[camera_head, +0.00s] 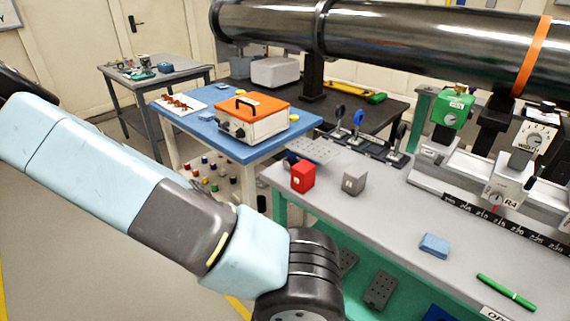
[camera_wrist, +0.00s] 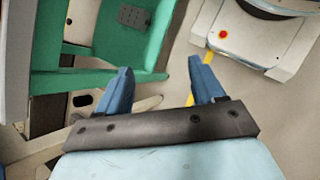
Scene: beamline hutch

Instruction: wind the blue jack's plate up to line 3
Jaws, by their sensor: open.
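I cannot make out the blue jack, its plate or any numbered line in either view. A blue thing (camera_head: 438,314) shows partly at the bottom edge of the head view, below the grey bench top; I cannot tell what it is. My gripper (camera_wrist: 158,72) is open and empty in the wrist view, its two blue fingers wide apart. It is beside the bench's green frame (camera_wrist: 95,82), with floor between and beyond the fingertips. In the head view my arm reaches down to the bottom edge and the gripper is out of sight.
The grey bench (camera_head: 390,225) carries a red block (camera_head: 303,177), a grey block (camera_head: 354,183), a blue block (camera_head: 434,245) and a green pen (camera_head: 506,291). Dark perforated blocks (camera_head: 380,290) lie on its lower shelf. A blue table (camera_head: 205,125) stands behind. A large pipe (camera_head: 420,40) crosses above.

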